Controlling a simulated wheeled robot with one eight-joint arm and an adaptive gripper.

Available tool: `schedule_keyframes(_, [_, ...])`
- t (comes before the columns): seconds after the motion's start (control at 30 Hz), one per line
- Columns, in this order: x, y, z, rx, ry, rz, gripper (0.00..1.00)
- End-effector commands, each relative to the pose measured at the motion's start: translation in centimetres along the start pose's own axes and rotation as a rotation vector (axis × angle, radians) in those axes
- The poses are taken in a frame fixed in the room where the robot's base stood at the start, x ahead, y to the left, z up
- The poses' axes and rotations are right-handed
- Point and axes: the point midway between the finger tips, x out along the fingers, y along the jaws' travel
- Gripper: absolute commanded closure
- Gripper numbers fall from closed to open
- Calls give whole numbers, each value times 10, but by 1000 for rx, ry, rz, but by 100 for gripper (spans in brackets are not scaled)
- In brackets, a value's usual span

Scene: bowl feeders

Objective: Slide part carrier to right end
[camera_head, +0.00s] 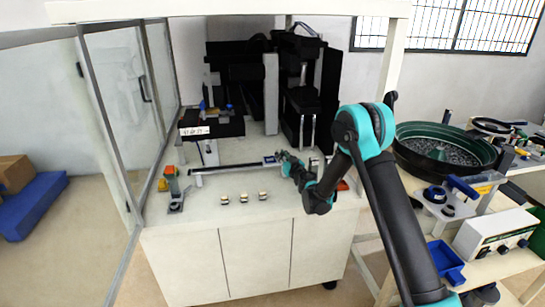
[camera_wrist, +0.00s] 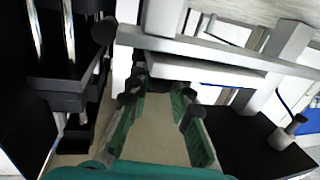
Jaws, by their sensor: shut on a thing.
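A long grey rail (camera_head: 235,169) lies across the white worktop. The part carrier (camera_head: 270,160), a small light block with a dark bluish top, sits near the rail's right end. My gripper (camera_head: 282,157) reaches in from the right and is shut on the carrier. In the wrist view, the two green-padded fingers of my gripper (camera_wrist: 157,96) point at a pale block under a grey bar (camera_wrist: 215,55). The exact contact between the fingertips and the carrier is dark and partly hidden.
Three small round pieces (camera_head: 243,198) stand in front of the rail. A stand with an orange-red top (camera_head: 170,172) is at the rail's left end. Black machinery (camera_head: 300,85) rises behind. A dark green bowl feeder (camera_head: 440,150) stands on the right.

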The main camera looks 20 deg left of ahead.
Motion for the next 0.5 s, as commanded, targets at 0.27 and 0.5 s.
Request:
schedule_keyframes(0.27, [-2, 6, 0, 0, 0, 1, 100])
schedule_keyframes(0.5, [-2, 6, 0, 0, 0, 2, 58])
